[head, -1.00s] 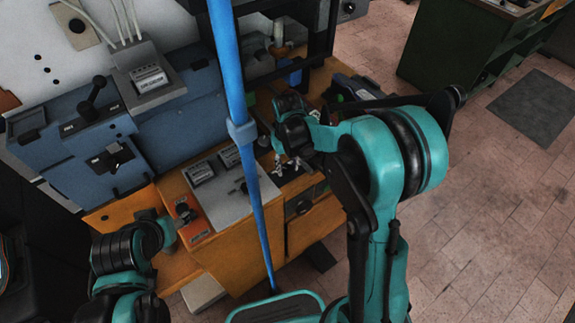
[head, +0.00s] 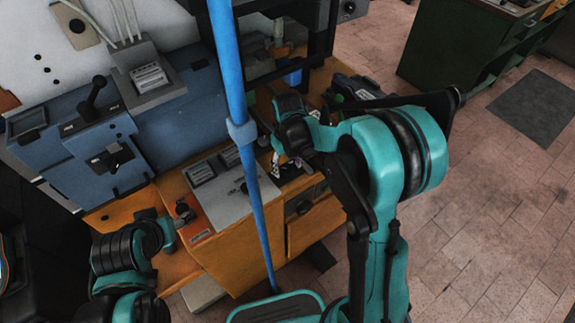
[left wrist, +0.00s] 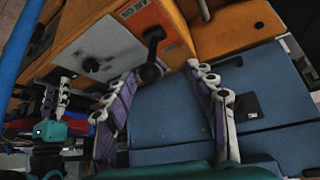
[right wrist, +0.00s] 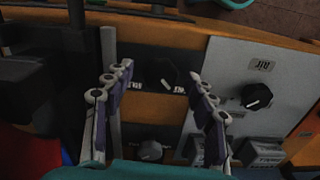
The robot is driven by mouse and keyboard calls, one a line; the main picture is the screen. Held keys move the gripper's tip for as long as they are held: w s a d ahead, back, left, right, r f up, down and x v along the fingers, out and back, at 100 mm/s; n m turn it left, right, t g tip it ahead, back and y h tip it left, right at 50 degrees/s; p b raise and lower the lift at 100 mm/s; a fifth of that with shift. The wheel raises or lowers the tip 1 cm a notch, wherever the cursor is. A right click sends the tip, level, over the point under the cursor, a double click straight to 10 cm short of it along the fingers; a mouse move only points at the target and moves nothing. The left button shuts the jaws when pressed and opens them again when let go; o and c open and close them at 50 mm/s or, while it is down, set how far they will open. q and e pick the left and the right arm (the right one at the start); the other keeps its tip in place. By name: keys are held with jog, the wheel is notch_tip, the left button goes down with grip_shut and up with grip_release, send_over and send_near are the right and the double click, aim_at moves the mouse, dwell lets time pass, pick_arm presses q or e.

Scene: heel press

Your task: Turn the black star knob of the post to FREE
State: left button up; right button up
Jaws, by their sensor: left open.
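In the right wrist view a small dark knob (right wrist: 169,72) sits on a black plate (right wrist: 150,58) with white lettering too small to read; I cannot tell if it is star-shaped. My right gripper (right wrist: 163,80) is open, its fingers spread on either side of the knob, apart from it. In the head view this gripper (head: 283,165) is over the orange bench's front, partly hidden by my arm. My left gripper (left wrist: 164,78) is open and empty. A black lever handle (left wrist: 152,50) on an orange-red plate lies beyond its fingertips.
A grey panel (right wrist: 225,75) with a black AIR knob (right wrist: 256,96) adjoins the black plate. A blue vertical pole (head: 258,205) with a collar crosses in front of the orange bench (head: 235,260). Blue machine housing (head: 180,120) stands behind. The tiled floor at right is open.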

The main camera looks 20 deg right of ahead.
aim_at(288, 169)
notch_tip(288, 169, up, 12)
dwell(0.6)
dwell(0.6)
jog(key=s+d+m+t, duration=0.2)
jog(key=s+t, duration=0.5)
jog(key=s, duration=0.9)
jog(key=shift+s+d+r+m, duration=0.3)
jog(key=shift+s+r+m, duration=0.05)
jog(key=shift+m, duration=0.05)
